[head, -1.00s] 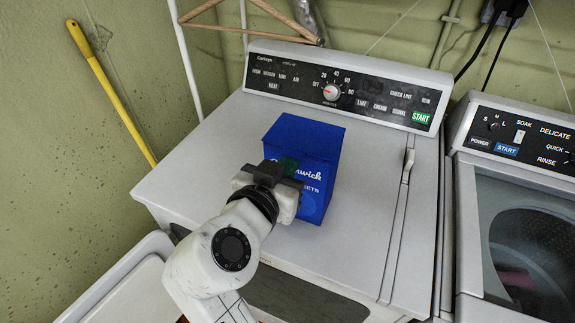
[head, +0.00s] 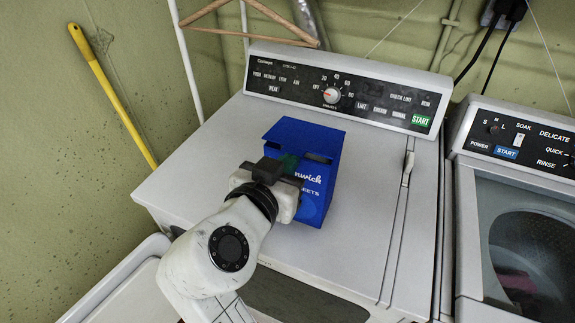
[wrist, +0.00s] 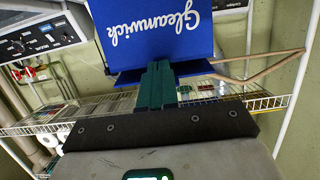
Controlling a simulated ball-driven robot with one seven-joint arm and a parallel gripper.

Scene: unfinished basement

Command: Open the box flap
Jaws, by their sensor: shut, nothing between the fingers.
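A blue box (head: 318,190) with white lettering stands upright on the white dryer top. Its top flap (head: 305,134) is raised a little at the front edge, and a dark gap shows under it, right of my fingers. My gripper (head: 289,163) is at the upper front edge of the box, its green fingers shut and empty. The wrist view shows the shut fingers (wrist: 157,85) overlapping the edge of the blue box (wrist: 150,35), whose lettering appears upside down. Whether the fingertips touch the flap is hidden. My gripper covers the box's front left part.
The dryer (head: 225,165) has free room left and right of the box. Its control panel (head: 345,92) rises behind. A washer (head: 530,235) stands at right, a yellow-handled pole (head: 115,98) leans at left, and a wooden hanger (head: 270,12) hangs above.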

